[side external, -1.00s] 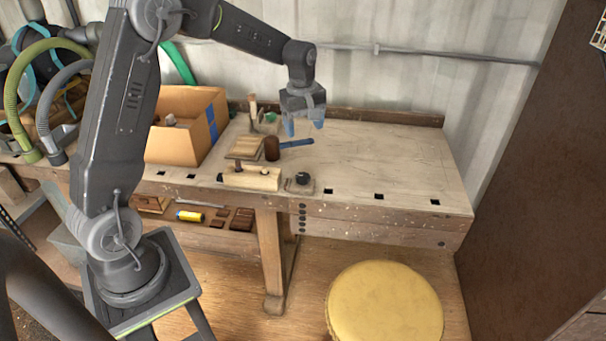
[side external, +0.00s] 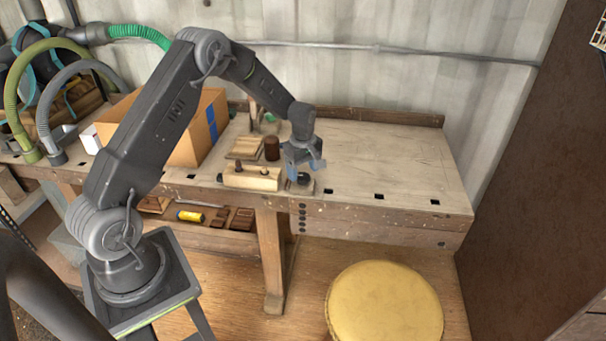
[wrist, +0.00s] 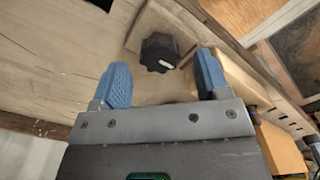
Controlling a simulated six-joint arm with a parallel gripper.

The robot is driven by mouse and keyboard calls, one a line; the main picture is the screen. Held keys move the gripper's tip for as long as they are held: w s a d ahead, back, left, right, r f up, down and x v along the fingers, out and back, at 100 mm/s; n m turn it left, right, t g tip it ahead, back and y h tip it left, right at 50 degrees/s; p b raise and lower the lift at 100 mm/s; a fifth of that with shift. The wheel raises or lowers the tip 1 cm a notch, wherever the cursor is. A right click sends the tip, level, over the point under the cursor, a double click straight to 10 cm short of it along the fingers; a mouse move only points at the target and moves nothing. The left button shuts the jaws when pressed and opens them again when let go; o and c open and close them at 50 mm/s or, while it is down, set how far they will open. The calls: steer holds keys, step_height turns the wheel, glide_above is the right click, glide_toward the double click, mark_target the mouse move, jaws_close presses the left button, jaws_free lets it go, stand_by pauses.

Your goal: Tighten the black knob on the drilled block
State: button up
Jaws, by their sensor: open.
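The black knob (wrist: 160,52) has a lobed rim and a pale mark on its side. It stands on a small flat base (wrist: 150,22) at the bench's front edge; in the side view the knob (side external: 304,179) is partly hidden by my gripper (side external: 304,166). My gripper is open and points down just above the knob. In the wrist view the knob lies ahead of the gap between the blue fingers (wrist: 163,76), and neither finger appears to touch it. A pale wooden block (side external: 252,179) with dark pegs lies just left. I cannot make out drilled holes in the knob's base.
A dark mallet head (side external: 271,149) and a small wooden board (side external: 245,148) lie behind the block. A cardboard box (side external: 207,125) stands at the bench's left. The right part of the benchtop (side external: 390,160) is clear. A yellow stool (side external: 386,305) stands in front.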

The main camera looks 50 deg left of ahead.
steer(key=shift+f, duration=1)
steer(key=c, duration=0.9)
steer(key=shift+c, duration=0.2)
